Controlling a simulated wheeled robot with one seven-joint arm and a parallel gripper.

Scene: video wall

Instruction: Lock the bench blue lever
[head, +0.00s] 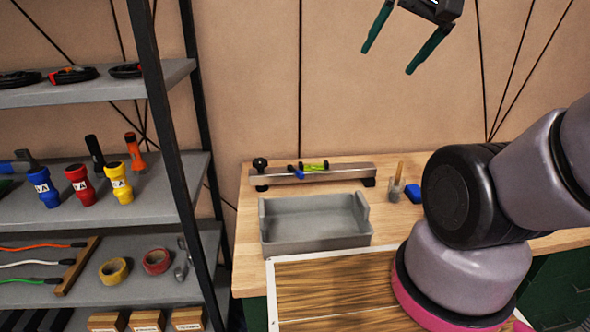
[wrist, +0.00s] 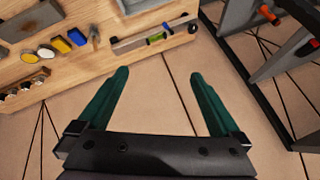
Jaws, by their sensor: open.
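The blue lever (head: 297,172) sits on a metal rail (head: 340,172) at the back of the wooden bench (head: 250,218). A green-yellow level piece (head: 315,167) is beside it on the rail, and a black knob (head: 260,164) is at the rail's left end. In the wrist view the rail (wrist: 128,44) and the small blue lever (wrist: 156,38) show at the top. My gripper (head: 390,55) is high in front of the wall, above and right of the rail, apart from it. Its two green fingers (wrist: 158,85) are spread with nothing between them.
A grey tray (head: 315,240) stands in front of the rail. A hammer (head: 396,180) and a blue object (head: 415,192) lie to its right, near my arm. A shelf rack (head: 165,120) with torches and tapes stands at left.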

